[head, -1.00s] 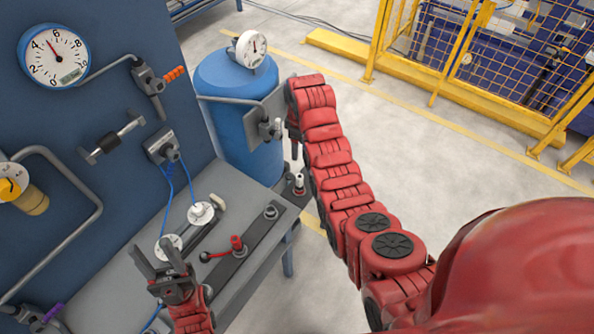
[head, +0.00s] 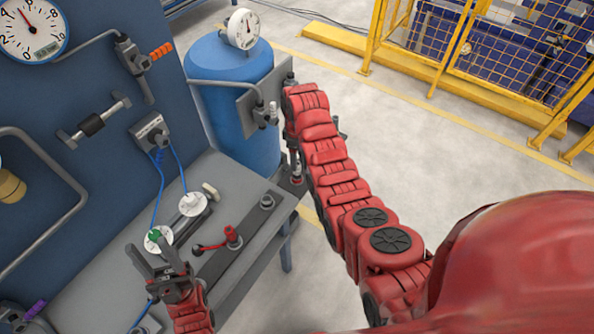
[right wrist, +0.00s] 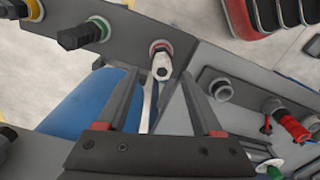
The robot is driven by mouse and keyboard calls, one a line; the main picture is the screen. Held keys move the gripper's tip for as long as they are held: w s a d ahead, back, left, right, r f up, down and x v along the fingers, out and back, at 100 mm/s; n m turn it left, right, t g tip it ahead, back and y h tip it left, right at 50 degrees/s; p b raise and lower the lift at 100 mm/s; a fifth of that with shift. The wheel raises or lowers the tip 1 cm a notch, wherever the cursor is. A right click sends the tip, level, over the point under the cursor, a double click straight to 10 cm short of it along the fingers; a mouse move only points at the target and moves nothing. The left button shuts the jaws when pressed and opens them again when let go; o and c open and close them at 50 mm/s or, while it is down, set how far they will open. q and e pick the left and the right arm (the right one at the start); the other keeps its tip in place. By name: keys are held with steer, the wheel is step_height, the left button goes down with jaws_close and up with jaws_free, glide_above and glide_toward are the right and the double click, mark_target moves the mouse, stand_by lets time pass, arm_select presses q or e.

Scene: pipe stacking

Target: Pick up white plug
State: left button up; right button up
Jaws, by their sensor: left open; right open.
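The white plug (right wrist: 162,66) stands in a red-ringed socket in a grey plate in the right wrist view. Its pale end points towards the camera. My right gripper (right wrist: 158,80) is open, with one finger on each side of the plug's line; I cannot tell whether either touches it. In the head view the right gripper (head: 295,168) is small and mostly hidden by its own arm, at the bench's far right corner. My left gripper (head: 149,250) is open and empty above the left part of the bench.
The grey bench (head: 228,180) carries white round discs with blue cables and a red-handled valve (head: 230,236). A blue tank (head: 245,105) stands behind it.

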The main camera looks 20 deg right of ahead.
mark_target(297, 172)
steer(key=shift+s+a+f+p, duration=0.1)
steer(key=shift+s+f+p, duration=0.1)
steer(key=shift+f+p, duration=1.15)
steer(key=shift+f, duration=0.5)
steer(key=shift+w+f, duration=0.1)
steer(key=shift+f, duration=0.7)
jaws_close()
